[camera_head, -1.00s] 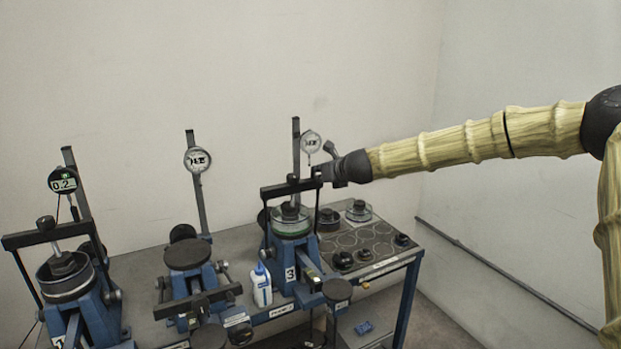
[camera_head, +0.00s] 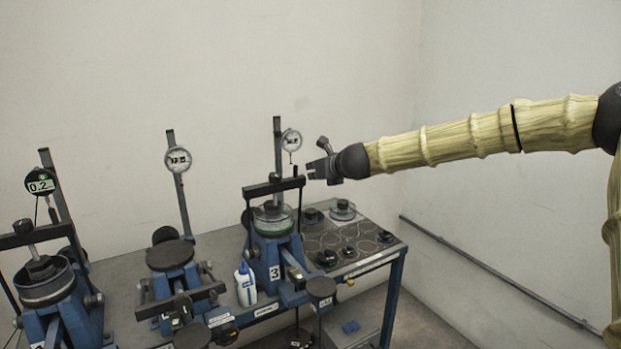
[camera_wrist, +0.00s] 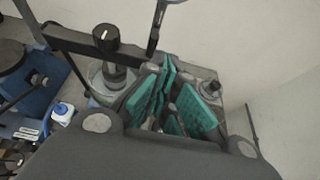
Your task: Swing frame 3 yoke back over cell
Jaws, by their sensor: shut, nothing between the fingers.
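Frame 3 (camera_head: 274,271) is the blue lever frame at the right end of the bench. Its yoke crossbar (camera_head: 258,190) is level above the clear cell (camera_head: 284,226) with the dark cap, and its side rods rise past the cell. My gripper (camera_head: 309,170) is just right of the crossbar's right end, shut and empty, with a small gap seeming to show between them. In the wrist view the crossbar (camera_wrist: 75,42) and its black knob (camera_wrist: 105,38) lie left of my teal-padded fingers (camera_wrist: 172,105). The cell is partly hidden behind my gripper there.
A dial gauge (camera_head: 291,141) on a post stands behind frame 3. A white bottle (camera_head: 245,285) is at its left. Frame 2, with its yoke bar (camera_head: 182,300) low in front, and frame 1's bar (camera_head: 30,235) stand farther left. Small dark parts (camera_head: 327,258) lie on the right tray.

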